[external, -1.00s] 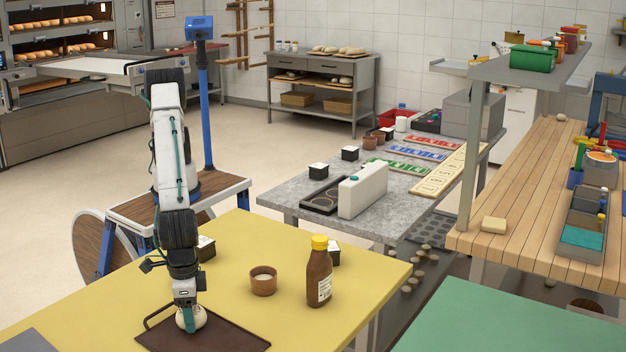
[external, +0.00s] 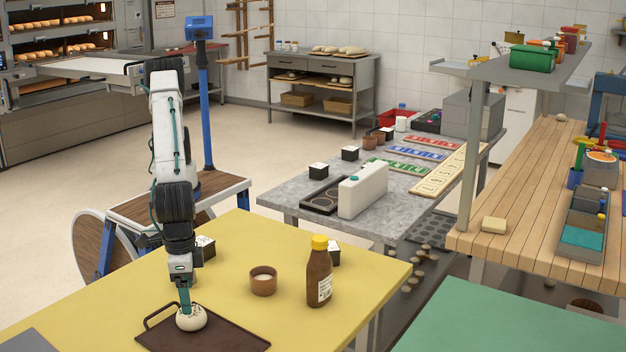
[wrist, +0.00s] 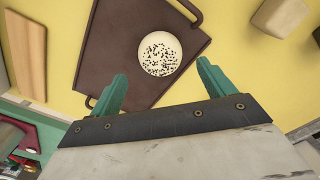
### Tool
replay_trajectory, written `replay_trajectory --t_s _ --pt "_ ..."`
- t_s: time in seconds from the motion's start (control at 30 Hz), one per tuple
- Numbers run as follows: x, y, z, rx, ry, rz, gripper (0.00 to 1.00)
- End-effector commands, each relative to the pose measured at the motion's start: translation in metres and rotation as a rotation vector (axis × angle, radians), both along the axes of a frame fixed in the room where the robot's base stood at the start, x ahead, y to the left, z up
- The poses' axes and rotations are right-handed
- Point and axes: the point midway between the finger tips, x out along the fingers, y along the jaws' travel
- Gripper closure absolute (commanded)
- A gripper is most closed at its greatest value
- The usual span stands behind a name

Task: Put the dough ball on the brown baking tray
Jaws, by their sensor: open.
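The dough ball (external: 191,317) is pale and round, with dark specks on top in the wrist view (wrist: 158,54). It rests on the brown baking tray (external: 228,337), towards the handle end at the left. The tray also shows in the wrist view (wrist: 112,52), flat on the yellow table. My gripper (external: 184,305) is just above and behind the dough ball in the external view. In the wrist view its green fingers (wrist: 162,88) are apart, with the ball beyond their tips and nothing between them.
On the yellow table (external: 225,262) stand a brown cup (external: 263,281), a sauce bottle with a yellow cap (external: 319,272) and dark boxes with white tops (external: 205,247). A grey slab (external: 30,341) lies at the near left corner. The table between cup and tray is clear.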

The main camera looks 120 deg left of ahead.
Motion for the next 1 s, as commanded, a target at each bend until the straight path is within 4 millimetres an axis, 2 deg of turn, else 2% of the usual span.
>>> replay_trajectory --t_s 0.03,0.2,0.37,0.47,0.57,0.67,0.73,0.87,1.0 --pt "0.0 0.0 0.012 -0.001 -0.001 0.0 0.18" --pt "0.0 0.0 0.042 -0.001 -0.001 0.0 0.18" --pt "-0.001 0.001 0.058 0.0 0.0 0.0 0.18" --pt "-0.001 0.012 0.072 -0.001 -0.003 -0.011 0.18" --pt "-0.003 0.045 0.099 -0.005 -0.01 -0.045 0.18" --pt "-0.013 0.099 0.137 -0.009 -0.021 -0.105 0.18" --pt "-0.027 0.14 0.162 -0.011 -0.029 -0.158 0.18" --pt "-0.064 0.213 0.2 -0.009 -0.041 -0.257 0.18" --pt "-0.116 0.285 0.225 -0.005 -0.057 -0.359 0.18"
